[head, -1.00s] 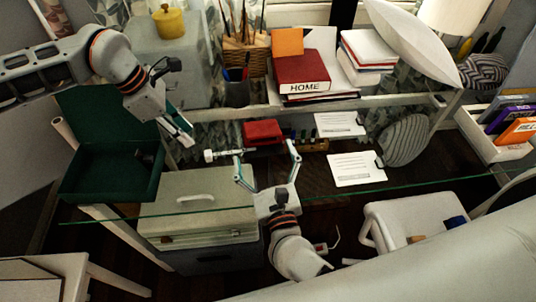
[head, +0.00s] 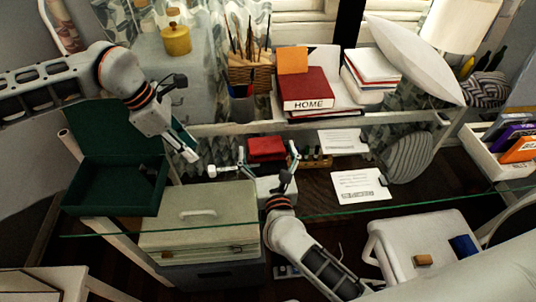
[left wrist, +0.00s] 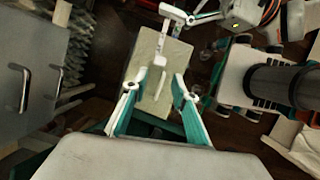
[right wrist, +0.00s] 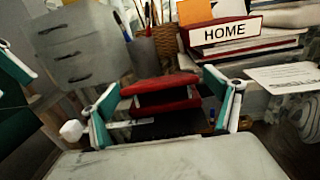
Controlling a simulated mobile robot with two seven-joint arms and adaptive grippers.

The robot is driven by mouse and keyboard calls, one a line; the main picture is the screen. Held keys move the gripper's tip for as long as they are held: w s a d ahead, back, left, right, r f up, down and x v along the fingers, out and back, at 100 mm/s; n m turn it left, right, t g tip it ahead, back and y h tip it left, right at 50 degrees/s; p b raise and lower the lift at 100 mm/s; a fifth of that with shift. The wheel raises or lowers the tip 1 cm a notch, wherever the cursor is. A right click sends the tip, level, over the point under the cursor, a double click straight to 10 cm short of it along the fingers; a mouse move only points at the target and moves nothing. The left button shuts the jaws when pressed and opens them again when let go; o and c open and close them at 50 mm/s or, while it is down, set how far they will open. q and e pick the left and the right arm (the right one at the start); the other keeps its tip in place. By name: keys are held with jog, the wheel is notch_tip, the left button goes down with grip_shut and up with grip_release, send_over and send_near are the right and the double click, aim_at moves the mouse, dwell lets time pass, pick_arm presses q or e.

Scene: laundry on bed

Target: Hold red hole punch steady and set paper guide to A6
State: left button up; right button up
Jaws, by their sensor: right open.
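The red hole punch (head: 267,149) sits on the glass desk below the shelf in the head view. It also shows in the right wrist view (right wrist: 165,84). A pale bar with a white knob (right wrist: 72,130), apparently the paper guide, sticks out at its left; in the head view the knob (head: 212,171) is small. I cannot read its setting. My right gripper (head: 268,156) is open, its fingers on either side of the punch's front, with no clear contact visible. My left gripper (head: 190,156) is above and left of the knob; its fingers are apart and empty in the left wrist view (left wrist: 158,100).
A green open box (head: 112,201) stands left and a beige box (head: 195,235) lies below the glass edge. Above are the red HOME book (head: 305,91) and a pen cup (head: 243,103). White cards (head: 360,184) and a striped cushion (head: 407,158) lie to the right.

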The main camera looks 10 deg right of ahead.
aim_at(210, 168)
jog(key=c, duration=1.6)
pick_arm(q)
jog(key=shift+o, duration=1)
pick_arm(e)
jog(key=shift+o, duration=0.2)
pick_arm(q)
jog(key=shift+m+h, duration=0.3)
jog(key=shift+m, duration=0.2)
jog(key=x, duration=1)
jog(key=shift+a+f, duration=0.2)
jog(key=shift+f, duration=0.1)
jog(key=shift+c, duration=0.4)
